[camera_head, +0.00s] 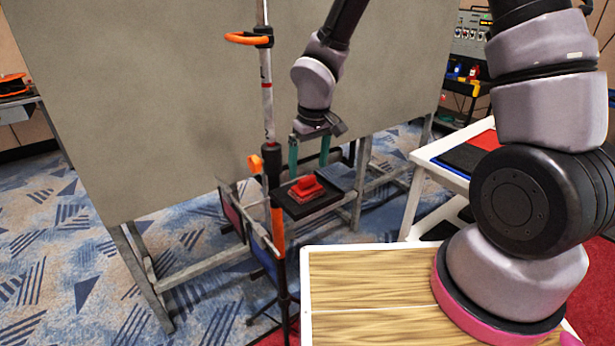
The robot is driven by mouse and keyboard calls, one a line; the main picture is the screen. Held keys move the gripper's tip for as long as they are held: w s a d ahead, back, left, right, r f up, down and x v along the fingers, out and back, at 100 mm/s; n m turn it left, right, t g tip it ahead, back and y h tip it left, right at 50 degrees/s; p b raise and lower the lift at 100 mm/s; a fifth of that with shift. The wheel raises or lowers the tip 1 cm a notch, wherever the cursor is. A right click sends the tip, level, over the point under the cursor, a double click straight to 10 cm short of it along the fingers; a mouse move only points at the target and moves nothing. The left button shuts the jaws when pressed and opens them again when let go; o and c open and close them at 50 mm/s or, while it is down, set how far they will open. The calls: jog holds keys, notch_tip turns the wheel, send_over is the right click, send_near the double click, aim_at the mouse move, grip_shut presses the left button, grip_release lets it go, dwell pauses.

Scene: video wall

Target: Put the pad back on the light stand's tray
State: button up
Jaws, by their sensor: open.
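The red pad (306,189), a block with a raised grip on top, lies on the small black tray (318,205) of the light stand (267,95). The tray sticks out to the right of the stand's pole. My gripper (309,166) points down just above and behind the pad in the picture. Its two green fingers are apart, with nothing seen between them. The gap between the fingertips and the pad is hard to judge from this angle.
A large grey panel (150,100) on a metal frame stands behind the stand. An orange clamp (248,39) juts from the pole, and flat panels (233,212) hang left of the tray. A white table (440,160) stands at right. A wood-topped surface (375,290) lies in front.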

aim_at(310, 189)
jog(key=s+d+r+m+t, duration=0.1)
jog(key=d+r+m, duration=0.2)
jog(key=d+r, duration=0.5)
jog(key=d+r+m+t, duration=0.15)
jog(key=d+r, duration=0.35)
jog(key=r, duration=0.7)
jog(key=s+d+r+m+t+y, duration=0.1)
jog(key=s+d+r+m+t, duration=0.2)
jog(key=s+d+r+m, duration=0.3)
jog(key=s+d+r, duration=0.3)
jog(key=s+r, duration=0.1)
jog(key=r, duration=0.1)
jog(key=shift+s+d, duration=0.2)
jog(key=shift+s, duration=0.15)
jog(key=shift+r+m+t, duration=0.1)
jog(key=shift+m+t, duration=0.15)
